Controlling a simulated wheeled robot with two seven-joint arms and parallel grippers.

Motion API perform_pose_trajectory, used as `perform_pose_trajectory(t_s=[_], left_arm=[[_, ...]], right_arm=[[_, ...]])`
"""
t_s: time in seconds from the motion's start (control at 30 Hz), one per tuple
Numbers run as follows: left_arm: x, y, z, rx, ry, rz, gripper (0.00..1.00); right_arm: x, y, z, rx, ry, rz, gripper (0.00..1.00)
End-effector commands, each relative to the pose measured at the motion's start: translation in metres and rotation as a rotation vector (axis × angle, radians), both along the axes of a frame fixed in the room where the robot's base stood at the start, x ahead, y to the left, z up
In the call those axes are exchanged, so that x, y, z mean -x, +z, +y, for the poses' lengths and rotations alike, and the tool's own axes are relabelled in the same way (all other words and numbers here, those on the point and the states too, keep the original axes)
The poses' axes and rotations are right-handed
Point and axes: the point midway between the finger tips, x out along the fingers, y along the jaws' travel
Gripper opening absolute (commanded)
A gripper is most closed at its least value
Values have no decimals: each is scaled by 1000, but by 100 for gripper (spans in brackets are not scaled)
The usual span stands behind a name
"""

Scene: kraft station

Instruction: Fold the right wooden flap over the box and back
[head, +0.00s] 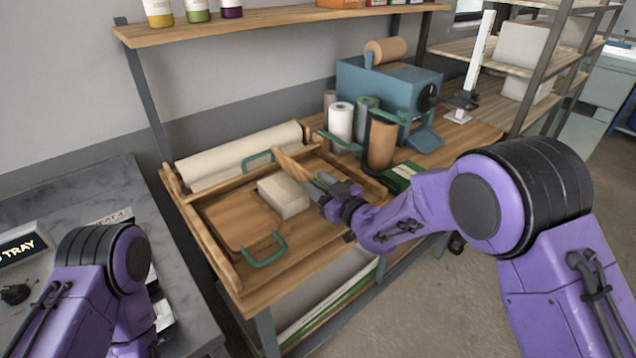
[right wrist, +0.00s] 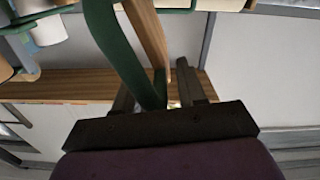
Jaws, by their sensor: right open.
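A pale box (head: 284,196) sits in the wooden folding frame (head: 222,268) on the bench in the head view. The right wooden flap (head: 296,163) stands raised and tilted beside the box; my gripper hides part of it. My right gripper (head: 324,187) is at this flap, right of the box. In the right wrist view the flap's edge (right wrist: 149,40) and a green handle (right wrist: 118,50) run down to the open fingers (right wrist: 158,90). The handle appears to lie between them; contact cannot be told. The left flap (head: 232,215) lies flat with its green handle (head: 264,252). My left gripper is out of view.
A cream roll (head: 240,155) lies behind the frame. A white roll (head: 341,122), a brown roll (head: 381,142) and a blue dispenser (head: 395,85) stand behind and right of my right gripper. A wooden shelf (head: 260,20) hangs above.

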Motion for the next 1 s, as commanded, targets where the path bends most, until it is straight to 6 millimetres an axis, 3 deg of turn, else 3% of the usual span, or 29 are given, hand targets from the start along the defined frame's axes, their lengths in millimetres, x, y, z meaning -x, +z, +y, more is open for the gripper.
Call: perform_pose_trajectory(t_s=[0.07,0.17,0.2,0.57,1.0], left_arm=[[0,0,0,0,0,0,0],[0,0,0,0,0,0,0],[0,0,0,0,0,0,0],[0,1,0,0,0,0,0],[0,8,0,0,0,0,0]], right_arm=[[0,0,0,0,0,0,37],[0,0,0,0,0,0,4],[0,0,0,0,0,0,0],[-2,1,-3,-27,1,20,0],[-19,8,-27,-259,2,190,0]])
